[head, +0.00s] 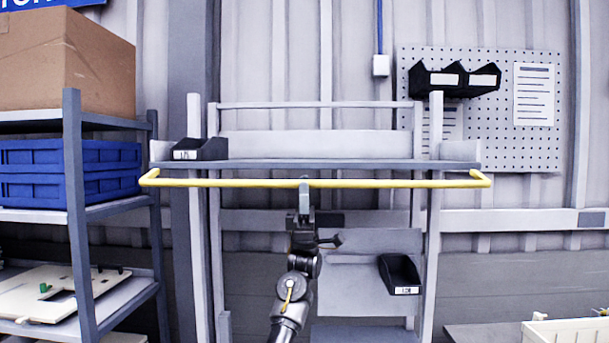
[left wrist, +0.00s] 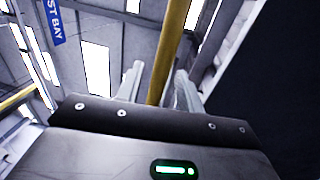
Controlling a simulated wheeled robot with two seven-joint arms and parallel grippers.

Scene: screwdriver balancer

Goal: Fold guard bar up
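The yellow guard bar (head: 390,184) runs level across the front of the rack, with a short bent arm at each end. My left gripper (head: 304,186) reaches up to the middle of the bar from below, and a grey finger overlaps it. In the left wrist view, the bar (left wrist: 168,55) passes between the two pale fingers of my left gripper (left wrist: 160,85). The fingers stand apart on either side of it, with a visible gap at least on the left, so the gripper looks open around the bar. My right gripper is not in view.
Behind the bar is the rack shelf (head: 330,165) with a black bin (head: 200,149) at its left. Another black bin (head: 400,273) sits lower right. A shelf unit with blue crates (head: 100,185) stands left. A pegboard (head: 520,140) hangs at right. A pale crate (head: 565,331) is at lower right.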

